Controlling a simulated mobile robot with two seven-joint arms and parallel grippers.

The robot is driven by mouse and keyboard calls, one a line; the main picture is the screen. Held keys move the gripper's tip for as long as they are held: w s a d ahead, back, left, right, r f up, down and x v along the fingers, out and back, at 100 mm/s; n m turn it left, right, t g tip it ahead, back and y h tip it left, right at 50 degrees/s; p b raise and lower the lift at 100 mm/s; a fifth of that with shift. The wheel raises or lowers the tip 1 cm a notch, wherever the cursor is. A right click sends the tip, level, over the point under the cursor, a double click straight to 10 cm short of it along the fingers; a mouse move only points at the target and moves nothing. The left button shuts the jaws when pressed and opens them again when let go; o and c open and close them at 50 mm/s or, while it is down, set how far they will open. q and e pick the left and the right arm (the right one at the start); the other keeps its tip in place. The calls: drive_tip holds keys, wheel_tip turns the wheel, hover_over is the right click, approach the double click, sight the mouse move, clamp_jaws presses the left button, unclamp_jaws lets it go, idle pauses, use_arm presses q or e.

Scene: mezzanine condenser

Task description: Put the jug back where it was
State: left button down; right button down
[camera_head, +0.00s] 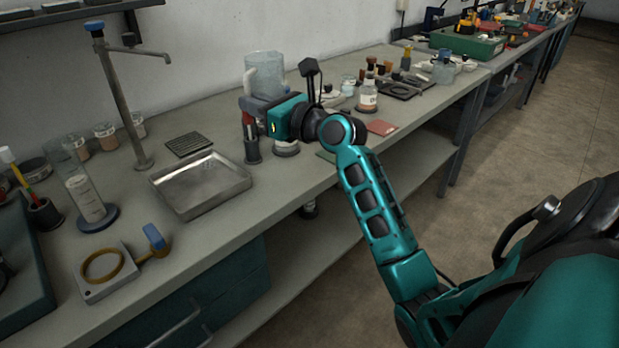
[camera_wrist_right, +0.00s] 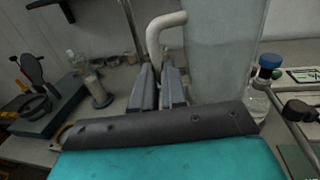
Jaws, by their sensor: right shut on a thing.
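The jug (camera_head: 264,72) is a clear, pale vessel with a white handle. My right gripper (camera_head: 248,88) is shut on the jug's handle and holds the jug above the bench (camera_head: 235,232). The gripper hides the jug's lower part in the head view. In the right wrist view the jug's body (camera_wrist_right: 222,60) stands just right of the fingers (camera_wrist_right: 160,88), and the curved handle (camera_wrist_right: 158,38) runs down between them. The jug looks about upright. My left gripper is not in view.
A metal tray (camera_head: 201,186) and a tap (camera_head: 124,95) are left of the gripper. A brown-labelled bottle (camera_head: 367,95) and a red mat (camera_head: 382,127) are to the right. A measuring cylinder (camera_head: 86,195) stands at left.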

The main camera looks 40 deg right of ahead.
drive_tip(key=shift+h, duration=0.3)
drive_tip(key=f, duration=1)
drive_tip(key=d+f, duration=0.1)
drive_tip(key=f, duration=0.4)
drive_tip(key=shift+s, duration=0.35)
drive_tip(key=shift+f+b, duration=0.35)
drive_tip(key=shift+f, duration=0.2)
drive_tip(key=shift+f+b, duration=1.15)
drive_tip(key=shift+f, duration=0.45)
drive_tip(key=shift+f, duration=0.1)
drive_tip(key=c, duration=1.2)
unclamp_jaws()
drive_tip(key=shift+a, duration=0.1)
